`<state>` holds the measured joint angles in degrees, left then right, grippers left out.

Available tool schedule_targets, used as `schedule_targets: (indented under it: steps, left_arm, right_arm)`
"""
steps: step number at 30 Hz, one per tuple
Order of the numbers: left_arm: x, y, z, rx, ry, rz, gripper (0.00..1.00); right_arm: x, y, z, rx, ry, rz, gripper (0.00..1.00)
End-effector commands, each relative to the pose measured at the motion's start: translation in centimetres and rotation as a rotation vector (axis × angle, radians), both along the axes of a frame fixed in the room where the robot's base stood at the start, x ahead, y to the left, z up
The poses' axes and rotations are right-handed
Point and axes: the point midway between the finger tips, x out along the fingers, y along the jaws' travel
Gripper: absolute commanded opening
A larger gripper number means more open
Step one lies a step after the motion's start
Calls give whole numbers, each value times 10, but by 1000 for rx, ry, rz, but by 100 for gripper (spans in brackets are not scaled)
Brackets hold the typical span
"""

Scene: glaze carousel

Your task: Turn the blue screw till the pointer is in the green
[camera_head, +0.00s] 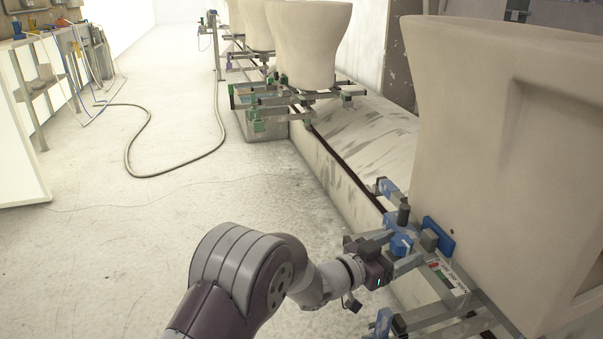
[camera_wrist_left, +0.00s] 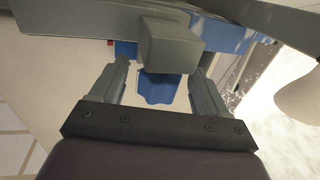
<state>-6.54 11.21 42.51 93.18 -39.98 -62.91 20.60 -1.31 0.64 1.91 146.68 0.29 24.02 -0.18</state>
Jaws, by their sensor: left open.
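The blue screw (camera_head: 401,244) sits on the metal frame below the large cream casting. In the left wrist view the lobed blue screw (camera_wrist_left: 157,90) shows between my two fingers, partly behind a grey block. My left gripper (camera_head: 408,256) is open, with its fingers on either side of the screw; I cannot tell whether they touch it. A white scale plate (camera_head: 462,281) with green and red patches lies just right of the gripper. I cannot make out the pointer or where it stands. My right gripper is not in view.
The large cream casting (camera_head: 500,170) stands close on the right, with a blue pad (camera_head: 439,236) and frame bars around it. More castings (camera_head: 305,45) stand on similar frames farther back. A hose (camera_head: 150,175) lies on the floor, which is open on the left.

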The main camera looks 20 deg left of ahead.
Motion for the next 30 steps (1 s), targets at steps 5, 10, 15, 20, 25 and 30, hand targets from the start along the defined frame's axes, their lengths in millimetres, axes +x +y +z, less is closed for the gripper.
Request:
schedule_targets:
  steps: [5,10,15,20,25,30]
  left_arm:
    - [-36,34,16,-2,-2,2,76]
    - [-71,65,15,-5,-2,3,76]
    - [-64,78,61,84,68,87,76]
    - [-59,93,95,168,162,179,76]
    - [-60,110,131,248,268,268,76]
    - [-69,128,167,318,384,351,76]
  right_arm:
    - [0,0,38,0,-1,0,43]
    - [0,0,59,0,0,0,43]
    - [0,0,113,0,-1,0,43]
    - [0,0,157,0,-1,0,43]
    - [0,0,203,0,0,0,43]
    - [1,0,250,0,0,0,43]
